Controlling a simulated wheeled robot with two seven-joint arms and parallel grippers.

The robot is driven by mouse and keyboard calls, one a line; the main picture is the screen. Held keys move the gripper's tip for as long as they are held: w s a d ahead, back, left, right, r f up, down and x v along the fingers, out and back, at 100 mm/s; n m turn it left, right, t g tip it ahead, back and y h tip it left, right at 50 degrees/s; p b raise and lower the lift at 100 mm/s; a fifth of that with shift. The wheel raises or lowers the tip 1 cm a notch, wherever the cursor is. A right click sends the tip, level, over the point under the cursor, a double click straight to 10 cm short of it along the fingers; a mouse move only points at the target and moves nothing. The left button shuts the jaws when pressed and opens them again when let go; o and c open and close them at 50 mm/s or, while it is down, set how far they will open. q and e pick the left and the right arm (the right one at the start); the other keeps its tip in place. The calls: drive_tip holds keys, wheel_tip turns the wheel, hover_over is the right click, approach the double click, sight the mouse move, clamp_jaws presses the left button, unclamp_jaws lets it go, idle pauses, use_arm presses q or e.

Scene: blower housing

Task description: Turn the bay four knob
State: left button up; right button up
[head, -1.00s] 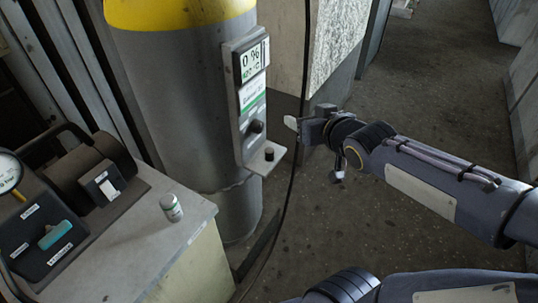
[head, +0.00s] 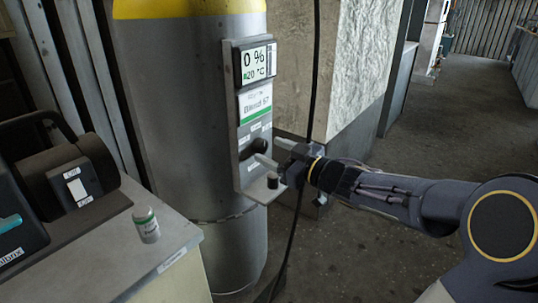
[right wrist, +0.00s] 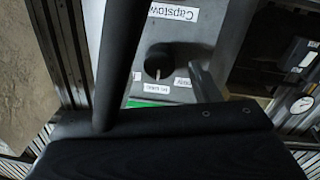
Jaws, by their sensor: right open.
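A grey control panel (head: 243,120) is fixed to the front of a tall grey cylinder with a yellow band. A dark round knob (head: 258,146) sits on its lower part, among small labels. No bay number is readable. My right gripper (head: 272,153) is open, its fingers reaching in from the right close to the knob. My left gripper is not in view.
A small ledge with a black peg (head: 272,181) juts out below the knob, close under the gripper. A dark cable (head: 314,80) hangs behind my gripper. Floor at right is clear.

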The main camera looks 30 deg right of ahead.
drive_tip(key=shift+x, duration=0.95)
drive_tip(key=c, duration=1)
